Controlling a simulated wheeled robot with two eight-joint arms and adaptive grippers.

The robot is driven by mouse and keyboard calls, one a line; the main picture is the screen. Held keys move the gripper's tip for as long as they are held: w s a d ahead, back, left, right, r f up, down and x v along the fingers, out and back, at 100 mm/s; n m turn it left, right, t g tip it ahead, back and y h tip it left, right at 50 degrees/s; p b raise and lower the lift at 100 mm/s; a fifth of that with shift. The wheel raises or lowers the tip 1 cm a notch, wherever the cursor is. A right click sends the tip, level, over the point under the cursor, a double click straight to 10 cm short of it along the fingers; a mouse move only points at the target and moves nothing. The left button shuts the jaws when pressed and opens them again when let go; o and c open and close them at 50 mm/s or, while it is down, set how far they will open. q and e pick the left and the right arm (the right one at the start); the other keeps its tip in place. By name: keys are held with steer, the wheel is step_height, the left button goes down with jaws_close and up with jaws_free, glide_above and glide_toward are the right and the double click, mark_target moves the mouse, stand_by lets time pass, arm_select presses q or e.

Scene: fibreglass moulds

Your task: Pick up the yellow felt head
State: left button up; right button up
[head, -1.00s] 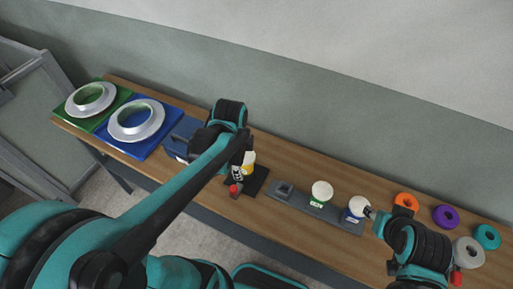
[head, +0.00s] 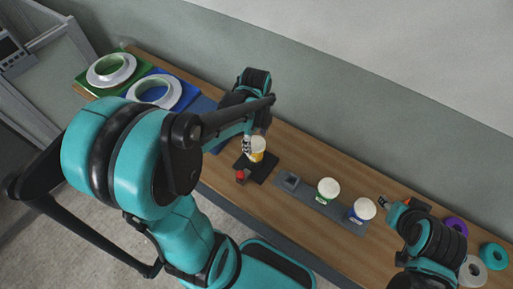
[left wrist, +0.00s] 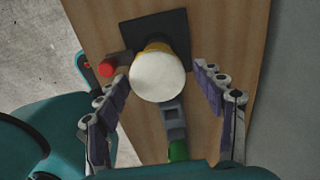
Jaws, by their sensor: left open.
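The yellow felt head (head: 257,155) has a round white top and a yellow body. It stands upright on a black pad (head: 265,170) on the bench. In the left wrist view, its white top (left wrist: 157,77) hides most of the yellow. My left gripper (head: 251,138) is open and empty above it. In the left wrist view, the fingers spread on both sides of the felt head, with gaps. My right gripper (head: 385,204) is at the right, near the blue-banded head; its jaws are too small to judge.
A grey rack (head: 307,195) holds a green-banded head (head: 327,190) and a blue-banded head (head: 362,210). A red-topped item (head: 242,176) sits by the pad's front edge, also in the left wrist view (left wrist: 107,68). Ring moulds (head: 112,69) stand far left; coloured rings (head: 493,256) lie right.

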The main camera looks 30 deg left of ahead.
arm_select(q)
steer(key=f+b, duration=0.1)
steer(key=f, duration=0.3)
steer(key=f+b, duration=0.2)
steer(key=f, duration=0.2)
steer(key=shift+s+d, duration=0.1)
steer(key=shift+s, duration=0.1)
steer(key=shift+r, duration=0.1)
steer(key=shift+c, duration=0.2)
steer(key=c, duration=1.3)
